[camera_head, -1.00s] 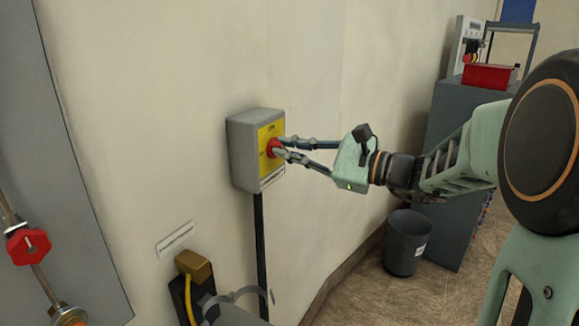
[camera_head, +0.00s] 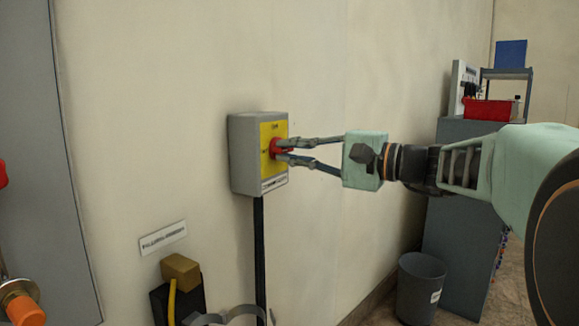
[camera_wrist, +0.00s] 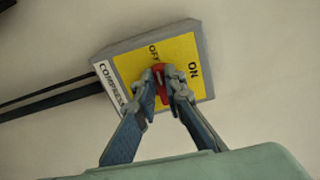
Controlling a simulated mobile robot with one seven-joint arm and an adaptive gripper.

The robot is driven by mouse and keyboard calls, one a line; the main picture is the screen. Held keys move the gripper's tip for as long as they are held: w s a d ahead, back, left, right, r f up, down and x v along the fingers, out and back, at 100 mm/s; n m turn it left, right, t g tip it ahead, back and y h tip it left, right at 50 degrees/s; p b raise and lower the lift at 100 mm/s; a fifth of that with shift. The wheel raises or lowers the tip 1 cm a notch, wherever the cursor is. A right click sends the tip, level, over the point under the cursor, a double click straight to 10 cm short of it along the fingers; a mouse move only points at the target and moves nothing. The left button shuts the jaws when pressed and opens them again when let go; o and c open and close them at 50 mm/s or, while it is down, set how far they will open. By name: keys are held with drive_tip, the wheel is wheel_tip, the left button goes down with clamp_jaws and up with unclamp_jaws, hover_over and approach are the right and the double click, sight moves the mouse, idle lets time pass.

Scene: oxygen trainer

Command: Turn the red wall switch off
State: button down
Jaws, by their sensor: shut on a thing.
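The red wall switch (camera_head: 274,148) is a red knob on the yellow face of a grey box (camera_head: 243,155) fixed to the wall. My gripper (camera_head: 283,150) reaches it from the right, with its fingertips shut on the knob. In the wrist view the red knob (camera_wrist: 161,86) shows between the two fingertips (camera_wrist: 165,90), which hide part of it. There the yellow plate (camera_wrist: 183,52) reads OFF near the knob's top and ON to the right. The knob appears to point roughly toward OFF, but the fingers make its exact angle hard to tell.
A black conduit (camera_head: 260,250) runs down the wall below the box. A brown box with a yellow cable (camera_head: 180,270) is at lower left. A grey bin (camera_head: 420,285) and a grey cabinet (camera_head: 460,215) with a red container (camera_head: 489,110) stand at right.

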drive_tip(key=shift+f+n+b, duration=0.1)
drive_tip(key=shift+n+b, duration=0.2)
idle(0.4)
drive_tip(key=c, duration=2)
unclamp_jaws()
drive_tip(key=shift+d, duration=0.15)
drive_tip(key=v, duration=1.1)
drive_tip(key=shift+s+d, duration=0.2)
drive_tip(key=shift+d, duration=0.15)
